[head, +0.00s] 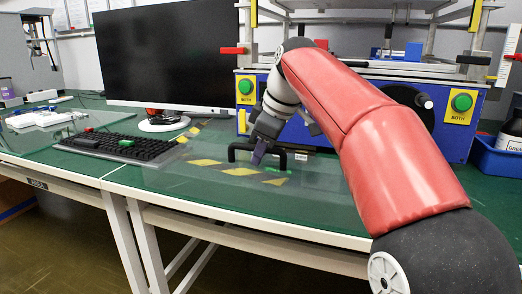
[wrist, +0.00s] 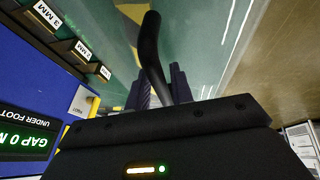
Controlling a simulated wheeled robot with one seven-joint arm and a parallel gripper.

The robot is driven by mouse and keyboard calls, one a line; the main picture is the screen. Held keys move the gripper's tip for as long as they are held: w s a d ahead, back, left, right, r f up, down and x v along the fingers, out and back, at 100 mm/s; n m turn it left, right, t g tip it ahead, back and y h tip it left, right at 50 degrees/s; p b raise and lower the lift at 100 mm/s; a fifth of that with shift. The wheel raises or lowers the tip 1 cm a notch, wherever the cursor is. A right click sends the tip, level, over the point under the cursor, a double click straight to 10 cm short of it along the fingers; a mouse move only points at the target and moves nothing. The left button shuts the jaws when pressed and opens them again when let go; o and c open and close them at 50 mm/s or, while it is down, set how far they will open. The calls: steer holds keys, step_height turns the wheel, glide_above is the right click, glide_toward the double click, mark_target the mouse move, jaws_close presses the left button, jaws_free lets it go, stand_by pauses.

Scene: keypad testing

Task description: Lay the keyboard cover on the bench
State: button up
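The keyboard cover (head: 205,182) looks like a clear sheet with a black bar handle (head: 236,148), right of the keyboard in the head view. I cannot tell whether the sheet touches the bench (head: 60,147) or hangs just above it. My gripper (head: 258,158) is at the handle, pointing down. In the wrist view the black handle (wrist: 150,45) runs between the fingers of my gripper (wrist: 160,92), which look shut on it; their contact is partly hidden.
A monitor (head: 165,55) stands behind the keyboard. A blue test rig (head: 325,140) with green buttons stands behind my gripper. Yellow-black tape (head: 205,162) marks the bench near the sheet. A blue bin (head: 497,158) is at the right. The bench's front edge is close.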

steer(key=shift+o, duration=1.1)
steer(key=shift+r, duration=0.2)
steer(key=p+v, duration=0.4)
steer(key=v, duration=0.8)
